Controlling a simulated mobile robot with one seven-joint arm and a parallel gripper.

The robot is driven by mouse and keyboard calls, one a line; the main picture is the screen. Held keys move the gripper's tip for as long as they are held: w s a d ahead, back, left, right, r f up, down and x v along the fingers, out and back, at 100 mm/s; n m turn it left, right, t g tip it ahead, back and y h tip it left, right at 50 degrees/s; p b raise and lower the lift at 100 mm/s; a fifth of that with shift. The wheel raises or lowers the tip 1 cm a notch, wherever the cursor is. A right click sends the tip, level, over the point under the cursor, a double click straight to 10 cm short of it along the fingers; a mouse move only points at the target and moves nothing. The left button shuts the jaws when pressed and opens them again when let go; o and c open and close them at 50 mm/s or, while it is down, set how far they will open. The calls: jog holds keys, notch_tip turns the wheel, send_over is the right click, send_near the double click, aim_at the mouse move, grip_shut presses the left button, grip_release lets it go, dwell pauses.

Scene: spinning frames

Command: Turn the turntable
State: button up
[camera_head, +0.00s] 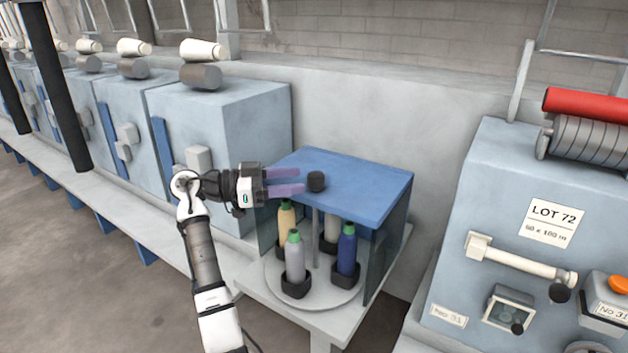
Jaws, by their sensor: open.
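The turntable (318,296) is a round pale disc inside a small open-fronted cabinet with a blue top (370,181). Several bottles stand upright on it in dark holders: a grey one (294,258) in front, a blue one (347,250) at right, a yellow one (286,222) at left, and a paler one (332,227) behind. A thin post (316,240) rises from the disc's middle. A dark knob (316,181) stands above the cabinet top, over the post. My gripper (301,182) is open, its purple fingers pointing right at the knob, with the knob at or just beyond the fingertips; contact is unclear.
The cabinet stands on a pale ledge (250,285) with glass-like side panels (387,252). A blue-grey machine (510,200) with a white handle (520,262) and a red roller (590,105) stands at right. Blue-grey machine boxes (220,115) line the left behind my arm.

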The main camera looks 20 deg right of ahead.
jog(key=w+a, duration=0.1)
jog(key=a, duration=0.5)
